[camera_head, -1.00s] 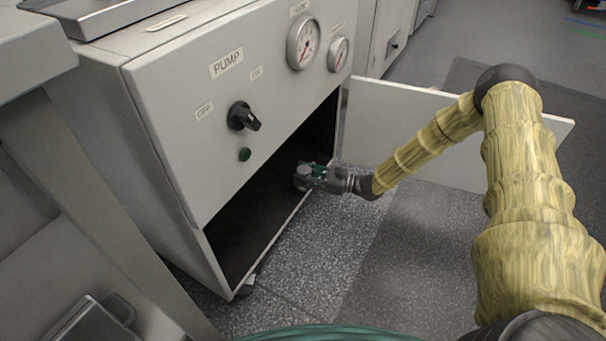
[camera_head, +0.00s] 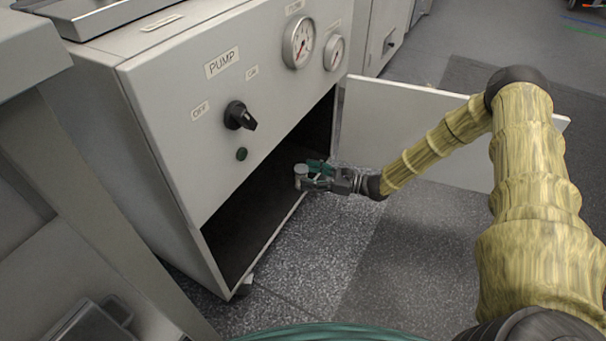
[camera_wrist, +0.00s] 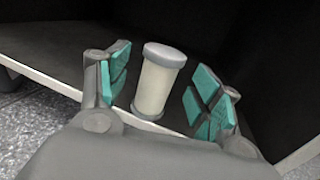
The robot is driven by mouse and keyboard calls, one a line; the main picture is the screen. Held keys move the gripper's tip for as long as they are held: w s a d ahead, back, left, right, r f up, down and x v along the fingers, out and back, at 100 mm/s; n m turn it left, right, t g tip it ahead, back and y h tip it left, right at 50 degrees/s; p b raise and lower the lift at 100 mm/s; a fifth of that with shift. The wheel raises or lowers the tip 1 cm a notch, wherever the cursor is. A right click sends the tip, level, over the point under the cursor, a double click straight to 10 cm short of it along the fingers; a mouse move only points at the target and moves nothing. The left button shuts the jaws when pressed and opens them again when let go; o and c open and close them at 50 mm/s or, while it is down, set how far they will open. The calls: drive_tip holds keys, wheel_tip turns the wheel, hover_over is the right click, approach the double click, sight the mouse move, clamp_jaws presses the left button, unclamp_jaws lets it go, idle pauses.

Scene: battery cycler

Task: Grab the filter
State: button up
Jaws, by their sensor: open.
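The filter (camera_wrist: 158,82) is a small pale cylinder with grey end caps. In the wrist view it stands upright, slightly tilted in the picture, on the dark cabinet floor near the front edge. My gripper (camera_wrist: 158,92) is open, with its teal-padded fingers on either side of the filter and gaps showing on both sides. In the head view the filter (camera_head: 301,174) shows as a small light cylinder at the tips of my gripper (camera_head: 312,174), in the cabinet's opening.
The pump cabinet (camera_head: 200,150) has gauges and a knob above its dark lower compartment. Its open door (camera_head: 420,125) stands behind my arm. A pale lip (camera_wrist: 45,75) edges the compartment floor. Speckled floor (camera_head: 310,255) in front is clear.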

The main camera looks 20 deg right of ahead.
drive_tip(key=v, duration=0.9)
drive_tip(key=shift+a, duration=0.1)
